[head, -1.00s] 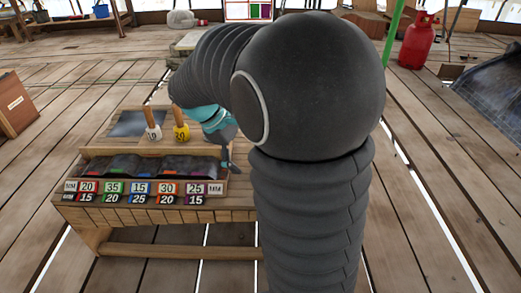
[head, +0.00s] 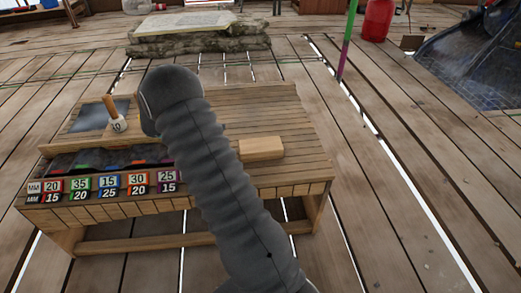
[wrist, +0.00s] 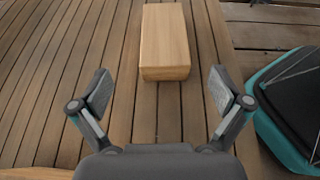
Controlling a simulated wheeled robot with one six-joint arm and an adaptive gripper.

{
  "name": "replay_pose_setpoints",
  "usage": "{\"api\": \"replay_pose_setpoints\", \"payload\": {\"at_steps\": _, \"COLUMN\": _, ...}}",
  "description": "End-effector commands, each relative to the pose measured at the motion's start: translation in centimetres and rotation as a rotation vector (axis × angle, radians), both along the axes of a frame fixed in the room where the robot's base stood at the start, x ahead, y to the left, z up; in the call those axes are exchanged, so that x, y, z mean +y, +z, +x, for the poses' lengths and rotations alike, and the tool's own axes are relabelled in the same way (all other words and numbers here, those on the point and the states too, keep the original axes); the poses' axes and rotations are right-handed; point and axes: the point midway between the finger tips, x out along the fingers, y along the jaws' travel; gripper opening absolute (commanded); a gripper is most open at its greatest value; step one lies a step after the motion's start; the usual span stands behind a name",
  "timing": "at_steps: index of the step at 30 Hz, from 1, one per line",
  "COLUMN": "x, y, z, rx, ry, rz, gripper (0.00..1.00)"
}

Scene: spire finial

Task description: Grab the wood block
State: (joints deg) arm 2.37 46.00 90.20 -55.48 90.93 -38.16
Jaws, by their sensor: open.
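The wood block (head: 261,149) is a pale rectangular block lying flat on the right part of the slatted wooden bench (head: 285,110). In the wrist view the wood block (wrist: 164,40) lies lengthwise ahead of my gripper (wrist: 161,95), roughly centred between the two fingers. The fingers are spread wide, with nothing between them. The near end of the block is just beyond the fingertips, apart from them. In the head view my gripper is hidden behind my arm.
Sorting slots with numbered labels (head: 110,185) line the bench's front left. A wooden-handled tool marked with a number (head: 116,118) stands behind them. My teal and black base shows at the right in the wrist view. The bench top around the block is clear.

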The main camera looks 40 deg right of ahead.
Motion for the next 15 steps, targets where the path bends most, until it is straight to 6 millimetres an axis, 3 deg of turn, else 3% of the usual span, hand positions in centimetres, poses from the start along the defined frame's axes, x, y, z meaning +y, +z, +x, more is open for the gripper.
{"api": "replay_pose_setpoints", "payload": {"at_steps": 9, "x": -4.5, "y": -2.2, "z": -2.7, "rx": 0.001, "ry": -0.003, "rz": 0.001, "gripper": 1.00}}
{"api": "replay_pose_setpoints", "payload": {"at_steps": 15, "x": -5.8, "y": -2.8, "z": -3.4, "rx": -0.001, "ry": -0.001, "rz": 0.001, "gripper": 1.00}}
